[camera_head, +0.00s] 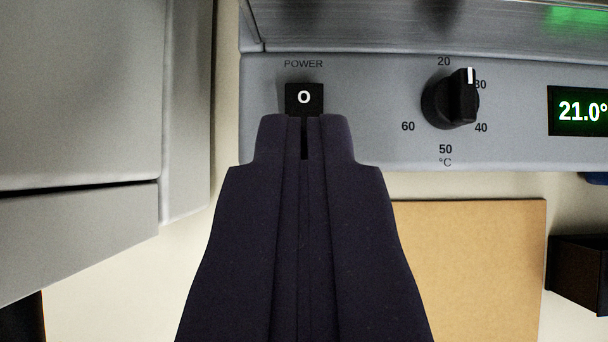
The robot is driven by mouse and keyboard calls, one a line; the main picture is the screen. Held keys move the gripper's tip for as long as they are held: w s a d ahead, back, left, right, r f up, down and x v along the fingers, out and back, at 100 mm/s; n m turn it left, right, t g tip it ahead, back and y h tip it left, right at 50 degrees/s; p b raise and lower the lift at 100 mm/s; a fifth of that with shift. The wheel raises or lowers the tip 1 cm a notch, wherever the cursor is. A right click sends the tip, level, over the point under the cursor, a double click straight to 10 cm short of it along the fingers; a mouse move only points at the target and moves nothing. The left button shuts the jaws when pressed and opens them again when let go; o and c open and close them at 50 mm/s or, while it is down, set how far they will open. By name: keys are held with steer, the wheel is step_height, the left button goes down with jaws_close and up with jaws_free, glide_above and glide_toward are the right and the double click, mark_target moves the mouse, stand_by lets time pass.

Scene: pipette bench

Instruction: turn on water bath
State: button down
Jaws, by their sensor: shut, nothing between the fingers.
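The water bath's grey front panel (360,100) spans the upper part of the head camera view. A black power switch (304,97) marked "O" sits under the word POWER on its left. A black temperature knob (450,98) is to the right, its white mark between 20 and 30. A green-lit display (579,111) reads 21.0°. My gripper (304,122) is shut and empty, its fingertips directly in front of the switch's lower part, which they hide. I cannot tell whether they touch it.
A grey cabinet-like body (80,100) stands close on the left. Below the panel are a brown board (480,260) and a dark box (578,270) at the far right. A pale surface shows between them.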

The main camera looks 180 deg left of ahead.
steer(key=s+r+p, duration=0.2)
steer(key=s+r, duration=0.4)
steer(key=s, duration=0.2)
steer(key=w+r+t+b, duration=0.1)
steer(key=w+r+t, duration=0.15)
steer(key=r, duration=0.75)
steer(key=w+r+t+b, duration=0.1)
steer(key=w+r+t, duration=0.15)
steer(key=r, duration=0.75)
steer(key=s+r+t, duration=0.1)
steer(key=s+r, duration=0.1)
steer(key=r, duration=0.7)
steer(key=s+r+t+b, duration=0.1)
steer(key=s+r, duration=0.1)
steer(key=r, duration=0.8)
steer(key=shift+s+r+t, duration=0.3)
steer(key=shift+s+t, duration=0.05)
steer(key=shift+t, duration=0.05)
